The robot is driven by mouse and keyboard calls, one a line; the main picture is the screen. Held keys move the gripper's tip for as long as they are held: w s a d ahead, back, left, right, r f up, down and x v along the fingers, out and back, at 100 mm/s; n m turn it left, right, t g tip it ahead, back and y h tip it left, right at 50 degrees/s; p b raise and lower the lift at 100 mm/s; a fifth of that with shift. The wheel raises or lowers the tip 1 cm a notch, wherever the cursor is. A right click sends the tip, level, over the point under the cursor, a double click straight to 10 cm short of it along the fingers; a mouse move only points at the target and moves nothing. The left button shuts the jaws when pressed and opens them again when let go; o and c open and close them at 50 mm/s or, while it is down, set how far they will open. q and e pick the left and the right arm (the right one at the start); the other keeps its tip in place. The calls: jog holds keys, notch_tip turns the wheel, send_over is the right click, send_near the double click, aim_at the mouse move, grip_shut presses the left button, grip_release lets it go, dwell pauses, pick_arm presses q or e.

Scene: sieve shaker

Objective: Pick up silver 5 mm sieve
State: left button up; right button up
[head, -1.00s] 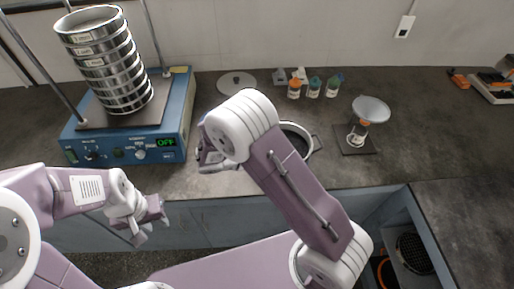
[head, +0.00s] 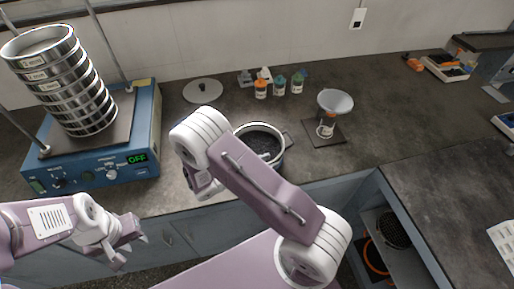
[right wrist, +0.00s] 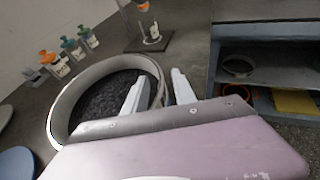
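A stack of silver sieves (head: 72,92) stands on the shaker (head: 98,160) at the left of the head view. The top sieve (head: 38,52) has a small label; its size mark is too small to read surely. My left gripper (head: 130,248) is open and empty, low in front of the bench, apart from the stack. My right gripper is mostly hidden behind its own arm in the head view. In the right wrist view its two fingers (right wrist: 160,90) are apart at the near-right rim of a round pan (right wrist: 68,103) holding dark grains. Contact with the rim cannot be told.
The shaker's display reads OFF, and upright rods stand beside the stack. A round lid (head: 203,91), several small capped bottles (head: 279,86) and a funnel (head: 335,101) over a jar stand behind. An open shelf (head: 385,245) is below right.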

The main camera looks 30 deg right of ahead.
jog(key=shift+d+f, duration=0.2)
jog(key=shift+d, duration=0.2)
grip_shut()
jog(key=shift+a, duration=0.1)
dwell(1.0)
